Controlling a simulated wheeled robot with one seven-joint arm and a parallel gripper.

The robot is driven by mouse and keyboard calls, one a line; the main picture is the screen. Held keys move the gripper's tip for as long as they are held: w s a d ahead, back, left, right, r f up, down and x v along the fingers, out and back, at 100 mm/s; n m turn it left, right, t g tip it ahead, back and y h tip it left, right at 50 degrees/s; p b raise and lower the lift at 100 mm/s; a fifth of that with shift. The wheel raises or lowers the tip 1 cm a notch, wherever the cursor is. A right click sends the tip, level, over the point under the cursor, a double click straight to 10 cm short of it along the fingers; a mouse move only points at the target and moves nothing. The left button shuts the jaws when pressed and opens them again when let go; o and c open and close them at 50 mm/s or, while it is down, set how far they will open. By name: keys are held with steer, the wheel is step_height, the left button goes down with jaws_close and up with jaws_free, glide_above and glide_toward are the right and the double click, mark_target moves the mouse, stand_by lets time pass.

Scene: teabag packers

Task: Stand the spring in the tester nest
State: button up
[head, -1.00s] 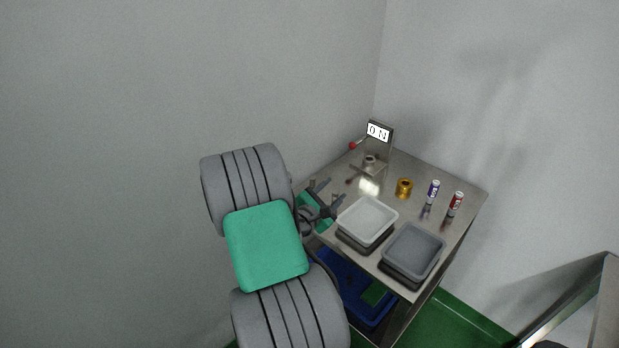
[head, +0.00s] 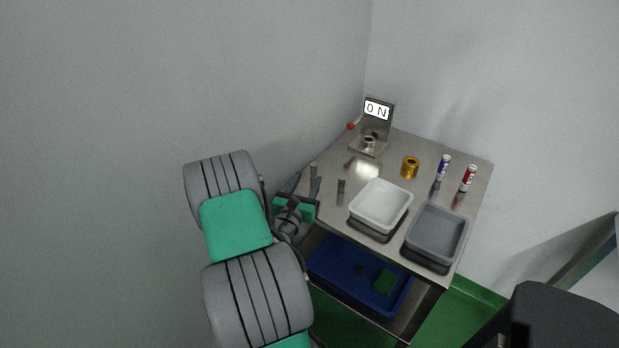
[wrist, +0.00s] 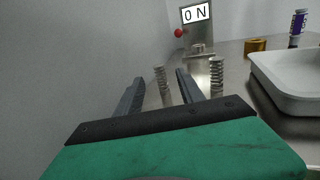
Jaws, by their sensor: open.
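Two upright coil springs stand near the table's left edge. One spring (head: 313,171) is by the edge and the other spring (head: 341,187) is to its right. In the wrist view the left spring (wrist: 160,84) appears between my fingers, and the right spring (wrist: 217,76) is outside the right finger. My gripper (head: 307,180) is open and empty; it also shows in the wrist view (wrist: 160,76). I cannot tell whether the left spring is fully between the jaws or beyond them. The tester nest (head: 368,142) is a small metal cup in front of the display (head: 376,110), which reads 0 N.
A red-knobbed lever (head: 351,126) is left of the tester. A white tray (head: 358,210) and a grey tray (head: 410,238) are in front. A blue bin (head: 335,262) sits below.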

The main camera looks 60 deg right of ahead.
mark_target(313, 169)
steer(key=d, duration=0.3)
steer(key=w+d+p, duration=0.1)
steer(key=d, duration=0.3)
steer(key=shift+w+d+f+p, duration=0.1)
steer(key=shift+w+d+p, duration=0.1)
steer(key=shift+p, duration=0.1)
steer(key=shift+c, duration=0.5)
jaws_close()
